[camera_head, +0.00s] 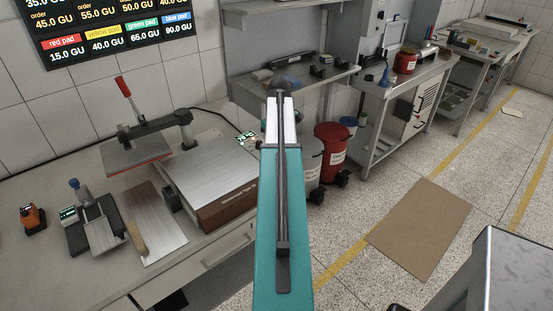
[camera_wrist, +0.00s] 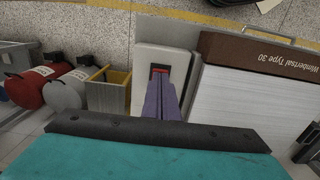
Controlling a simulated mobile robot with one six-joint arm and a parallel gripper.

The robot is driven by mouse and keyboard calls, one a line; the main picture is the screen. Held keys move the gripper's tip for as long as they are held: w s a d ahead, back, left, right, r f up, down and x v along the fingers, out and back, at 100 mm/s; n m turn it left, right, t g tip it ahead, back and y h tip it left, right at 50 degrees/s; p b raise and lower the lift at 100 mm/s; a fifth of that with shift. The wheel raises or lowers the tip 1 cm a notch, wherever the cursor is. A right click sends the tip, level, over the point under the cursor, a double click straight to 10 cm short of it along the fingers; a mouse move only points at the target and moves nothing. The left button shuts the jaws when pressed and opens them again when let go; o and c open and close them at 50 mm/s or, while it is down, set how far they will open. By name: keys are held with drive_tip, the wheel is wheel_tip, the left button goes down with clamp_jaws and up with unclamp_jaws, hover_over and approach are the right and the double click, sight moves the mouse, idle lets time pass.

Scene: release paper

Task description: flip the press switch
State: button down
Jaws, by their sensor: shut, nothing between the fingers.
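The press (camera_head: 212,172) stands on the bench at the left in the head view, with a brown lettered front. Its red-handled lever (camera_head: 123,86) stands up behind it. In the wrist view the brown lettered side of the press (camera_wrist: 240,50) is at the upper right. Left of it is a pale housing with a small red switch (camera_wrist: 160,69). My gripper (camera_wrist: 160,82) is shut and empty, its fingertips at the lower edge of the switch in the picture. I cannot tell whether they touch it. In the head view my teal arm hides the switch.
A metal plate (camera_head: 152,222), a small device with a blue knob (camera_head: 96,220) and an orange device (camera_head: 33,217) lie on the bench. A brown mat (camera_head: 420,228) lies on open floor at the right.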

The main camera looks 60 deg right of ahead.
drive_tip(key=shift+f+b, duration=0.3)
drive_tip(key=shift+f, duration=0.5)
idle(1.3)
drive_tip(key=shift+r, duration=0.1)
drive_tip(key=shift+r+p, duration=2.4)
drive_tip(key=shift+r, duration=1)
drive_tip(key=shift+s, duration=0.1)
